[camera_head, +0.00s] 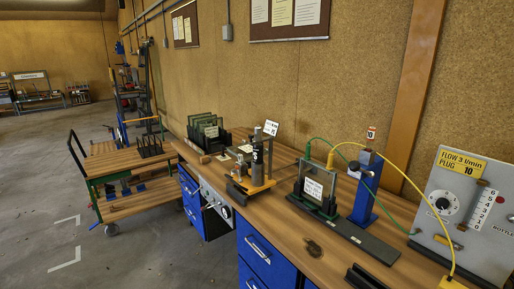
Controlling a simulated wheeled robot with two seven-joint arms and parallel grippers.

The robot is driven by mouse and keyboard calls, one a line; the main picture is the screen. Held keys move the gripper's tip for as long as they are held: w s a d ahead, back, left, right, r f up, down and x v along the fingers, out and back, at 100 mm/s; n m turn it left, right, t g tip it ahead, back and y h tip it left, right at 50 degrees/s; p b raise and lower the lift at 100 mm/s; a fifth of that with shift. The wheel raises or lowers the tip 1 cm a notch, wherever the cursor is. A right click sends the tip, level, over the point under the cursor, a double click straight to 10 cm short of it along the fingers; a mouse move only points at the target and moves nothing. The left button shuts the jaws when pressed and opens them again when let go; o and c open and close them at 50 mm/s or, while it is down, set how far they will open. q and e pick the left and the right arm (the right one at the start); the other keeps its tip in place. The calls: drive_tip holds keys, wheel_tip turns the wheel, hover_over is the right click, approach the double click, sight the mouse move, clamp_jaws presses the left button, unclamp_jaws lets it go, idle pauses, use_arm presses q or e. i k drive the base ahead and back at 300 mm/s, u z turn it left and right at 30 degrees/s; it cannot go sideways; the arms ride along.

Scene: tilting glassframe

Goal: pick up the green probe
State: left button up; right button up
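A thin green cable (345,180) runs from the grey panel box on the right to the top of the dark framed plate (316,185) on the bench. A small green piece (308,151) shows at the cable's left end, at the plate's upper left corner; it looks like the green probe but is too small to tell exactly how it sits. A yellow piece (330,160) at the end of a yellow cable (402,172) stands at the plate's upper right corner. Neither of my grippers is in view.
The wooden bench (289,235) runs along the wall. A blue post (365,188) stands right of the plate on a dark base. The panel box (467,215) fills the right end. A yellow-based fixture (250,184) stands left. A cart (122,160) is on the floor.

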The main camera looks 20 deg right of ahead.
sight(307, 146)
drive_tip(key=u, duration=0.25)
drive_tip(key=i, duration=0.85)
drive_tip(key=z, duration=0.5)
drive_tip(key=i, duration=0.85)
drive_tip(key=z, duration=0.55)
